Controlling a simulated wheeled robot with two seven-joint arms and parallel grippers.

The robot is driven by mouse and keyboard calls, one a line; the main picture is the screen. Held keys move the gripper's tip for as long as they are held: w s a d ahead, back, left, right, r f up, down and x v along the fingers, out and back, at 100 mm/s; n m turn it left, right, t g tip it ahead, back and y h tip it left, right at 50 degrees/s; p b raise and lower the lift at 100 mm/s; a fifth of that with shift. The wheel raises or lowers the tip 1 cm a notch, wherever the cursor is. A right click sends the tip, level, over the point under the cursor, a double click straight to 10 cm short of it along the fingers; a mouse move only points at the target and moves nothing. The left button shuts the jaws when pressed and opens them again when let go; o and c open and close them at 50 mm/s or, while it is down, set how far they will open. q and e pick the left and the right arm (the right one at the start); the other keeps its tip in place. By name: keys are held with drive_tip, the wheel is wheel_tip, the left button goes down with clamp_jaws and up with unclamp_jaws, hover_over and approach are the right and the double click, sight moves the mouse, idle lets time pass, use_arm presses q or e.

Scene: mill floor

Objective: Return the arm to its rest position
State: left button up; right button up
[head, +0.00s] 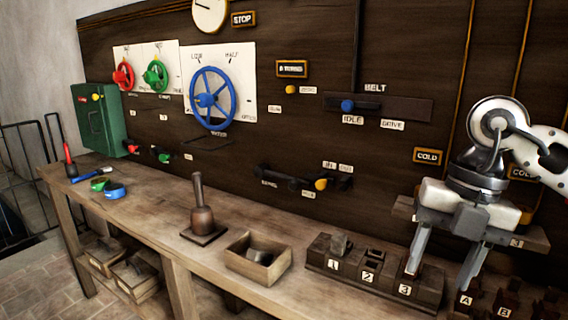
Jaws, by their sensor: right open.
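My right gripper (443,268) hangs at the right of the head view, fingers pointing down and apart, with nothing visible between them. Its arm comes in from the right edge. The fingertips appear over the right end of the dark block with slots marked 1, 2 and 3 (331,262); I cannot tell whether they touch it. A grey piece (340,244) sits at slot 1. My left gripper is not in view.
A wooden box (258,258) and a mallet-like tool (201,212) stand on the bench (150,205). The dark panel behind carries a blue wheel (213,99), a blue-knobbed lever (348,105) and a green box (98,119). Lettered blocks (466,300) lie at lower right.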

drive_tip(key=s+a+g+y, duration=0.1)
drive_tip(key=s+a+y, duration=0.2)
drive_tip(key=a+y, duration=0.7)
drive_tip(key=s+a+g+y, duration=0.1)
drive_tip(key=s+a+y, duration=0.2)
drive_tip(key=a+y, duration=0.7)
drive_tip(key=w+d+f+m+t+h, duration=0.3)
drive_tip(key=f+m+t+h, duration=0.25)
drive_tip(key=m+t, duration=0.5)
drive_tip(key=w+d+f+m+t+h, duration=0.4)
drive_tip(key=f+m+t, duration=0.3)
drive_tip(key=m+t, duration=0.4)
drive_tip(key=s+d+f+m+g+h, duration=0.3)
drive_tip(key=s+f, duration=0.3)
drive_tip(key=f, duration=0.4)
drive_tip(key=s+d+f+m+g+h, duration=0.3)
drive_tip(key=s+f+m+g+h, duration=0.1)
drive_tip(key=f, duration=0.7)
drive_tip(key=s+g+h, duration=0.1)
drive_tip(key=s+h, duration=0.1)
drive_tip(key=shift+s, duration=0.35)
